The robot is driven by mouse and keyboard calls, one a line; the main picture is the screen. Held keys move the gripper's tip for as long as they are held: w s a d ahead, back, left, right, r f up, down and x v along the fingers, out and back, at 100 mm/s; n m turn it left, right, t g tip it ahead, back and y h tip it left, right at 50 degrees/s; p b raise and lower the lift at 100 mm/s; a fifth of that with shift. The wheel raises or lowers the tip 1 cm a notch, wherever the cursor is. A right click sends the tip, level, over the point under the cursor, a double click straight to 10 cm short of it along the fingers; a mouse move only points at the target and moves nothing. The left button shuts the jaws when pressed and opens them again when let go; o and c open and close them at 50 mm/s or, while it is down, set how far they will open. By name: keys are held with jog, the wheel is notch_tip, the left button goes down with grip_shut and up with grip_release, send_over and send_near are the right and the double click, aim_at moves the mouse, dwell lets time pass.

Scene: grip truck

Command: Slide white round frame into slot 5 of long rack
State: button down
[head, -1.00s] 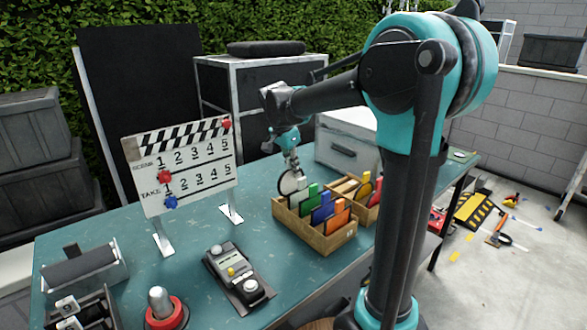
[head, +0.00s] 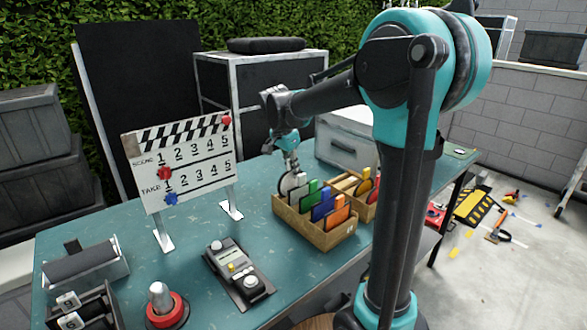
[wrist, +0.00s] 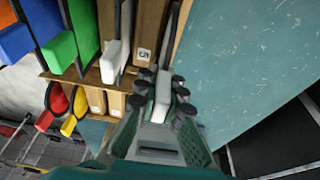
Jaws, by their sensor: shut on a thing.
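My gripper (wrist: 163,98) is shut on the white tab of the white round frame (wrist: 162,88). In the head view the frame (head: 288,184) hangs upright from my gripper (head: 291,168) at the left end of the long rack (head: 318,238). In the wrist view the frame's dark edge lines up with the gap beside the wooden block labelled 5 (wrist: 144,55), between it and the rack's end strip. I cannot tell how deep it sits. A white-tabbed frame (wrist: 112,62) stands on the other side of that block.
Green (wrist: 59,52), blue (wrist: 15,42) and orange (head: 337,216) frames stand in the long rack. A clapperboard (head: 180,165) stands left. Table is bare right of the gripper in the wrist view.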

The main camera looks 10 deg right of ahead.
aim_at(288, 160)
jog(key=shift+f, duration=0.55)
jog(key=shift+f, duration=0.35)
jog(key=shift+f, duration=0.8)
jog(key=c, duration=1.6)
grip_release()
jog(key=v, duration=1.2)
